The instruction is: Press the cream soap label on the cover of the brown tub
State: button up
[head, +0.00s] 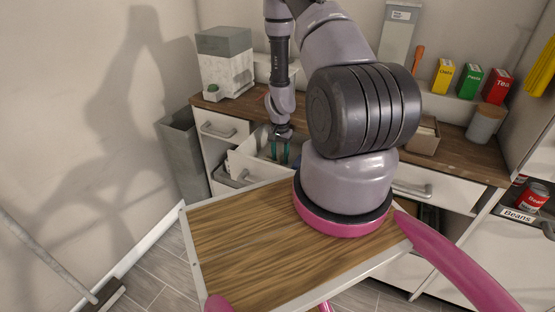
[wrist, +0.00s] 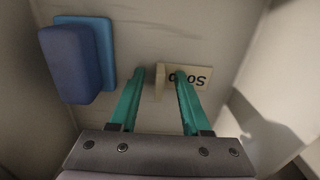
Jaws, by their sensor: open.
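The cream soap label (wrist: 202,78) lies on the pale floor of the open drawer (head: 238,165). Its dark letters "Soap" appear upside down and partly covered by a finger. An upright cream tab (wrist: 160,83) stands at its left end. My gripper (head: 281,152) reaches down into the drawer. In the wrist view its teal fingers (wrist: 160,74) are open, one on each side of the tab, with gaps visible. I see nothing I can surely call the brown tub.
A blue block (wrist: 72,62) lies left of the fingers, and drawer walls are close around. A red can (head: 533,196) sits above a "Beans" label (head: 517,215).

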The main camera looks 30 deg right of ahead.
grip_shut()
dwell(1.4)
